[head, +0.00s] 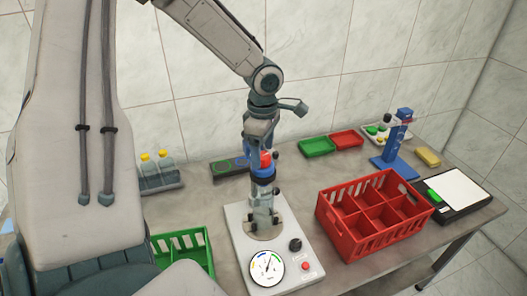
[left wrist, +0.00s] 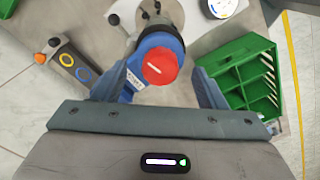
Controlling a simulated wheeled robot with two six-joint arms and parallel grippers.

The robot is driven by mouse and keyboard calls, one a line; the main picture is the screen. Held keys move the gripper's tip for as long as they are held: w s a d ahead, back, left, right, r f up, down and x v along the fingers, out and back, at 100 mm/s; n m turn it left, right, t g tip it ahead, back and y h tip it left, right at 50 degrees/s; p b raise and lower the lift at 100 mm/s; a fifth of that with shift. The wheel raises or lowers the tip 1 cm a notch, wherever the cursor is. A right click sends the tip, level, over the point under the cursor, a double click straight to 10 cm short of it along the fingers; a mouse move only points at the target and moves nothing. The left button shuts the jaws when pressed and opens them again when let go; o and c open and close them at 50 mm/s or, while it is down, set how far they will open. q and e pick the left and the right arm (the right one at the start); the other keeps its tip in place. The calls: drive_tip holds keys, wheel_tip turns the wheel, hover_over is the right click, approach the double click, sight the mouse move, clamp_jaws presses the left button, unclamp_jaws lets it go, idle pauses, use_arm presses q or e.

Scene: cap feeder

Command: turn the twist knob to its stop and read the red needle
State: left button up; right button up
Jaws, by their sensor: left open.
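The twist knob (left wrist: 160,67) is round and red with a white line on top; it sits in a blue collar (left wrist: 155,43) in the left wrist view. In the head view the knob (head: 266,160) tops a post on a pale grey base plate (head: 239,222), partly hidden by my gripper. My left gripper (head: 262,168) points down over it, open, its fingers apart on either side; I cannot tell whether either touches. The round dial (head: 266,268) is on the plate's front; its needle points up, its colour too small to tell. My right gripper is out of view.
A black knob (head: 295,244) and red button (head: 305,266) are beside the dial. A red crate (head: 373,240) stands close right, a green crate (head: 204,254) left. Bottles (head: 158,170), small trays (head: 317,147) and a blue stand (head: 396,150) are behind.

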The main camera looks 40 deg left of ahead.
sight(263, 156)
use_arm(q)
drive_tip(key=shift+r+p, duration=1.7)
drive_tip(key=shift+r, duration=0.9)
drive_tip(key=shift+f, duration=0.1)
